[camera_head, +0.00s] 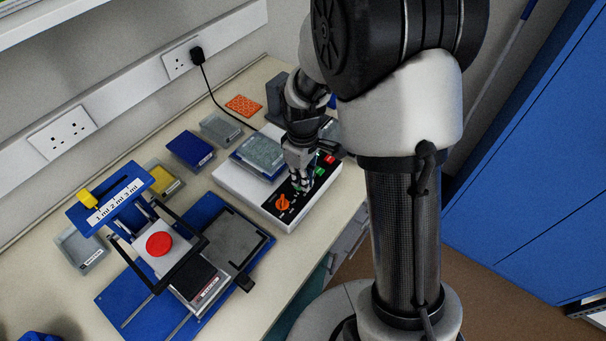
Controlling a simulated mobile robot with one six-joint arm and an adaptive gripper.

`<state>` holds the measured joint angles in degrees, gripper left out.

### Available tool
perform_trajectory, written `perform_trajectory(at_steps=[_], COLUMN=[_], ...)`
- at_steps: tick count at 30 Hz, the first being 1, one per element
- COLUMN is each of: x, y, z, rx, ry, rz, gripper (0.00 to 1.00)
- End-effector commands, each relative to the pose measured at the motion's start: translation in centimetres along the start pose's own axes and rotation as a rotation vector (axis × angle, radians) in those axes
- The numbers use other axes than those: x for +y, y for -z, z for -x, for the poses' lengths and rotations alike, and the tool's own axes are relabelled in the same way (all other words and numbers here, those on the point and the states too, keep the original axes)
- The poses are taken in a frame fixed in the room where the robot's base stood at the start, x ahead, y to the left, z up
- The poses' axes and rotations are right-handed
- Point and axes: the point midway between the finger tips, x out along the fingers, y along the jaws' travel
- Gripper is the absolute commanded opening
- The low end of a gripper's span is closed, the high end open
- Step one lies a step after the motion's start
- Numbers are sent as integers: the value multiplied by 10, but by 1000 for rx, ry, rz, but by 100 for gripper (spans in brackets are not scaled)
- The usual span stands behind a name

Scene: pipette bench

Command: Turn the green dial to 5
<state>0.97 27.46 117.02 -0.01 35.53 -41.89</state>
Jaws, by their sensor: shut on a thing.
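My gripper (299,184) reaches down onto the middle of the panel, just beyond the orange dial. Its fingers are shut on what appears to be the green dial, which they mostly hide. The dial's pointer and the number it stands at cannot be read from here.
A green button (320,171) and a red button (329,159) lie close to the right of my gripper. A clear-lidded plate (260,152) sits on the device's top. A blue-based rig with a red button (159,244) stands at the left.

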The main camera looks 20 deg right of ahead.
Motion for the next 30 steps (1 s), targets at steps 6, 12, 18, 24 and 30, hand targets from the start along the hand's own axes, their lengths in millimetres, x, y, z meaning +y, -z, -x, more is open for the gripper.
perform_trajectory(at_steps=[6,12,18,24,30], x=[-2,-4,-5,-7,-8], y=[0,1,1,3,4], z=[1,1,1,1,1], rx=[0,0,-1,0,1], ry=[0,0,0,0,0], rz=[-204,-394,-585,-774,-962], gripper=[0,0,0,0,0])
